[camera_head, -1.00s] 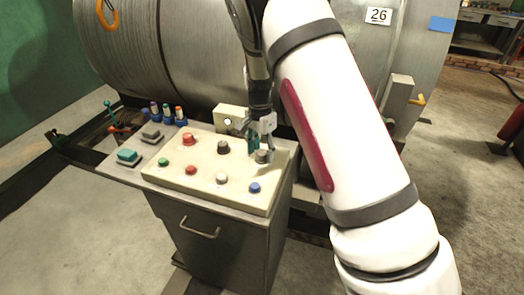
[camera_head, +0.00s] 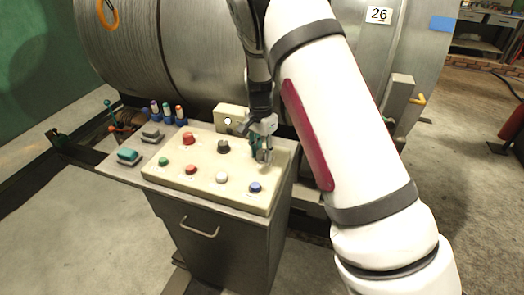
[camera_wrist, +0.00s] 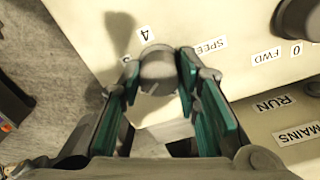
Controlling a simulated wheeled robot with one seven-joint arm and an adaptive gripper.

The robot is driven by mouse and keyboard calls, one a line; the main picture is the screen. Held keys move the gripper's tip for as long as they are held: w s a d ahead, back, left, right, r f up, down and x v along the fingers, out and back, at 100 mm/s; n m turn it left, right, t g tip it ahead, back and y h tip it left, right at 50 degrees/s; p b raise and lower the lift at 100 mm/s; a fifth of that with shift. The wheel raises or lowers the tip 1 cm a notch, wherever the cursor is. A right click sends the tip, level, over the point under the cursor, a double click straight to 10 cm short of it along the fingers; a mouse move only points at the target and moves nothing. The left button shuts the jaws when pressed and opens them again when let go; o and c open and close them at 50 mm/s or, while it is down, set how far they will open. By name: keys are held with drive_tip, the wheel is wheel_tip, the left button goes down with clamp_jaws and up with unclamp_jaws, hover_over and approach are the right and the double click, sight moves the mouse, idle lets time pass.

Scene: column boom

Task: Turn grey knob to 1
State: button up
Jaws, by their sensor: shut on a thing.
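The grey knob (camera_wrist: 158,68) sits on the cream control panel, between the fingertips of my gripper (camera_wrist: 158,75) in the wrist view. The green-padded fingers are shut on its sides. A label "4" shows just above the knob and a partly covered "SPEE" label lies to its right.
A black knob (camera_head: 223,147) stands left of my gripper, beside a red button (camera_head: 188,138). Several coloured buttons line the panel's front, with a blue one (camera_head: 255,187) at the right. A cream box (camera_head: 230,118) stands behind. A large cable drum rises at the back.

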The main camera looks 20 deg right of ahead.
sight(260, 152)
drive_tip(key=n+b, duration=0.1)
drive_tip(key=n, duration=0.4)
drive_tip(key=n+b, duration=0.1)
drive_tip(key=n, duration=0.5)
drive_tip(key=shift+c, duration=0.2)
drive_tip(key=shift+n, duration=0.3)
idle(0.3)
drive_tip(key=o, duration=1.2)
drive_tip(key=r, duration=1.2)
drive_tip(key=shift+a, duration=0.25)
